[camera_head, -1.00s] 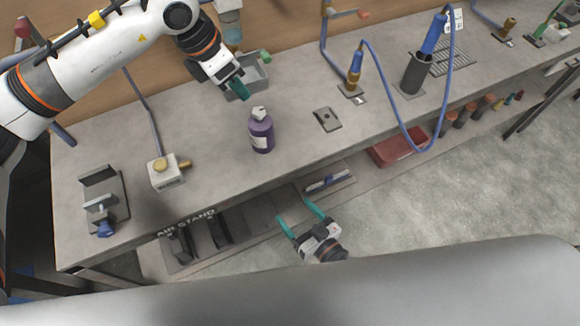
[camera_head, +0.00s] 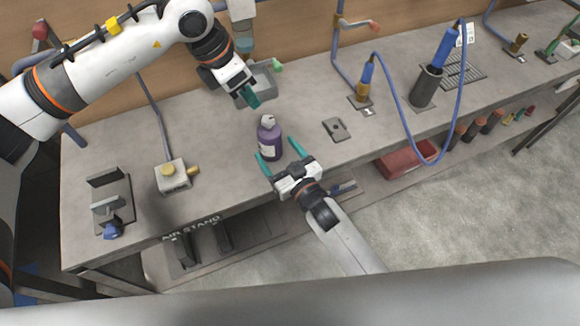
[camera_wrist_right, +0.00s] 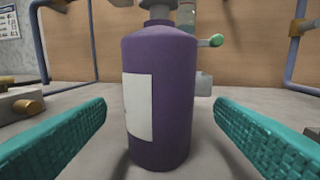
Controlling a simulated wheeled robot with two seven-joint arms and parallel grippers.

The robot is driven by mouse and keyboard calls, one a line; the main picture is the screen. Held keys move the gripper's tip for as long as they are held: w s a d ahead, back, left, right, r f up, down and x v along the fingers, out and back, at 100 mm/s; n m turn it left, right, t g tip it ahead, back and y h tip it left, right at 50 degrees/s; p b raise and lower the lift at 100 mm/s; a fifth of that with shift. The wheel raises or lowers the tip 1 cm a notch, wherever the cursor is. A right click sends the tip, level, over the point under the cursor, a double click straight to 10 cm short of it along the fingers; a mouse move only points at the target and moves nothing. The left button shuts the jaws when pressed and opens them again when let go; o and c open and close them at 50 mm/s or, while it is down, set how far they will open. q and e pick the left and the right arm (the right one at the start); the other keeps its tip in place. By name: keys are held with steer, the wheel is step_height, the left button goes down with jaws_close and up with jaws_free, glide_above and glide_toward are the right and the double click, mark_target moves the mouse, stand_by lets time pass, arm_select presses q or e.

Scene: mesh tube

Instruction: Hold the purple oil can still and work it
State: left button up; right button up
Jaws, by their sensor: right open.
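The purple oil can (camera_head: 270,141) stands upright on the grey workbench, with a pale label and a grey top. It fills the middle of the right wrist view (camera_wrist_right: 178,92), where its top is cut off by the frame edge. My right gripper (camera_head: 279,154) is open at the bench's front side, its teal fingers on either side of the can's near end. In the right wrist view both fingers stand apart from the can, with gaps on each side. My left gripper (camera_head: 253,99) is above and behind the can, apart from it. Its fingers look close together, but their gap is unclear.
A grey bin (camera_head: 263,84) with a green-handled part stands behind the can. A valve block (camera_head: 174,175) and a vise-like fixture (camera_head: 108,208) are at left. A small plate (camera_head: 337,129) lies right of the can. A blue hose (camera_head: 399,118) loops over the front edge.

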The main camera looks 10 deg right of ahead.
mark_target(276, 151)
steer(key=shift+x, duration=1.9)
steer(key=shift+c, duration=0.4)
